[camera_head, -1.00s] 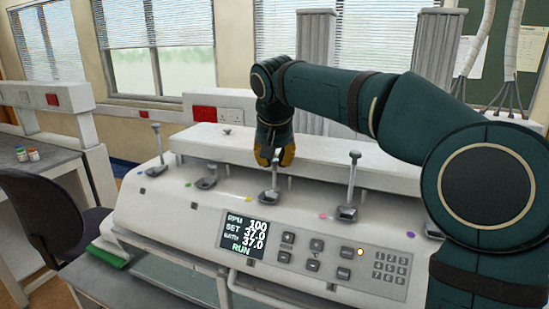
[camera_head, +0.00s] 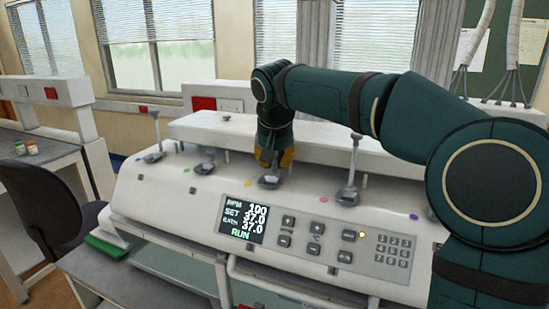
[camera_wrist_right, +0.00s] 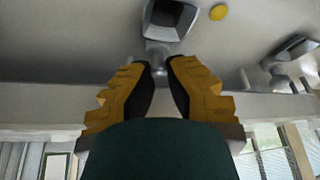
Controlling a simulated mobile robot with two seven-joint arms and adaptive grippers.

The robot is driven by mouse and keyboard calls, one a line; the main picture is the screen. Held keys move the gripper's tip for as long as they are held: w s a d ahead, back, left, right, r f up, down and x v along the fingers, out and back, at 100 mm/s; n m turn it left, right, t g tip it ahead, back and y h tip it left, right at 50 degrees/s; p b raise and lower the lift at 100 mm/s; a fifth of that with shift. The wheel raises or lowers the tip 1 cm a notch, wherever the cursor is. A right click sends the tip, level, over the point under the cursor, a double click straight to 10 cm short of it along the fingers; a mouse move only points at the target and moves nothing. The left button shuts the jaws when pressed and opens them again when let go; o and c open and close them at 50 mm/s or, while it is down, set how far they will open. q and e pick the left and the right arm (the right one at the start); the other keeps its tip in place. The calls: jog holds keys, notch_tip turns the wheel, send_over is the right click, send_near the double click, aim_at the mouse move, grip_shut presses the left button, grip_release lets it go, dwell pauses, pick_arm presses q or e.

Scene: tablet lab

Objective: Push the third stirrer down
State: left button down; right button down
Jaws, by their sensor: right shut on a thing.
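The third stirrer (camera_head: 269,182), counted from the left, stands on the white machine with its dark-faced base block at the front of the top. My right gripper (camera_head: 272,160), with yellow fingers, is right above it, pointing down, and shut on its short shaft. Only a little shaft shows below the fingertips. In the right wrist view, the third stirrer's base block (camera_wrist_right: 170,18) is just beyond the fingertips (camera_wrist_right: 160,62). The first stirrer (camera_head: 154,145) and the fourth stirrer (camera_head: 350,180) stand tall; the second stirrer (camera_head: 204,163) is low. My left gripper is out of view.
The white machine (camera_head: 180,200) has a display (camera_head: 243,220) and keypad (camera_head: 393,250) on its sloped front. A raised white housing (camera_head: 225,130) runs behind the stirrers. My right arm covers the machine's right end. A chair (camera_head: 40,200) and bench (camera_head: 50,155) are at left.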

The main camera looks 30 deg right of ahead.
jog(key=shift+f, duration=0.5)
jog(key=c, duration=1)
grip_release()
jog(key=shift+o, duration=1.1)
jog(key=shift+w, duration=0.15)
jog(key=shift+r, duration=0.15)
jog(key=shift+r, duration=0.1)
jog(key=v, duration=1.2)
